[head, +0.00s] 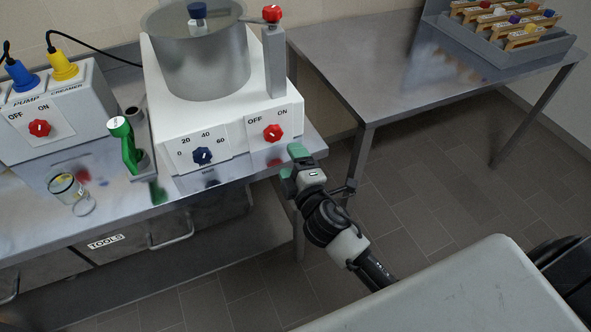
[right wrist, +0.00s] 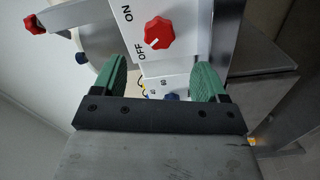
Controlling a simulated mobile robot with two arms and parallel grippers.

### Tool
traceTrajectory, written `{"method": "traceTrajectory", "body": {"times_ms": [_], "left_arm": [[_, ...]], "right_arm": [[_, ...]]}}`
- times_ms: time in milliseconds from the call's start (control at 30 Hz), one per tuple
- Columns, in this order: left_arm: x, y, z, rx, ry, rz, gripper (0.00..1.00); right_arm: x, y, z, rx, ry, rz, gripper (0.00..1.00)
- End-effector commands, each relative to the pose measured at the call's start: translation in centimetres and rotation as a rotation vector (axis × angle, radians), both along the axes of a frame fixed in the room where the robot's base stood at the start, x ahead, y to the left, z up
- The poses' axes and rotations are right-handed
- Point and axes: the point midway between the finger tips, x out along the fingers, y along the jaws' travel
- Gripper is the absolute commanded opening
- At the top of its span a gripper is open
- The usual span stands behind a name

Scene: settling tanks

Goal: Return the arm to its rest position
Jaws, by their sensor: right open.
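My right gripper (head: 291,160) is in the head view just in front of the white machine (head: 210,130), below and right of its red OFF/ON knob (head: 273,132). In the right wrist view the green fingertips of this gripper (right wrist: 165,80) stand apart with nothing between them. The red knob (right wrist: 159,32) shows beyond the fingers, apart from them, with its pointer toward OFF. The blue dial (head: 203,155) sits left of the knob in the head view. My left gripper is not in view.
A steel tank (head: 200,60) sits on the machine beside a post with a red knob (head: 271,14). Left are a green-handled tool (head: 126,145), a glass jar (head: 67,187) and a pump box (head: 55,115). A steel table (head: 385,60) with a rack tray (head: 505,50) stands right. Floor between is clear.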

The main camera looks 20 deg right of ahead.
Motion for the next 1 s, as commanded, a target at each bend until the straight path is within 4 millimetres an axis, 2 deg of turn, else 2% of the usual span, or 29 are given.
{"method": "traceTrajectory", "body": {"times_ms": [67, 200, 767, 867, 967, 1000], "left_arm": [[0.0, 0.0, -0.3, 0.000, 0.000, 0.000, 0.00], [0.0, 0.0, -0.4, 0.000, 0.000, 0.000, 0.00], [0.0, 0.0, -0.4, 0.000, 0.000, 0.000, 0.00], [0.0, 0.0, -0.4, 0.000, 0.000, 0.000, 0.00], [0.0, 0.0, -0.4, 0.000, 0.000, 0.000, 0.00], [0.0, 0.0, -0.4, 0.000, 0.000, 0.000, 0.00]], "right_arm": [[-1.2, 0.0, -0.2, 0.000, 0.001, 0.000, 0.73], [-2.1, -0.1, -0.1, -0.001, 0.000, 0.000, 0.73], [-2.2, -0.1, -0.2, 0.001, 0.004, 0.000, 0.73], [-2.2, -0.2, -2.1, 0.020, 0.049, -0.001, 0.73], [-2.4, -0.5, -6.9, 0.075, 0.159, -0.009, 0.73], [-2.7, -0.7, -9.6, 0.107, 0.220, -0.016, 0.73]]}}
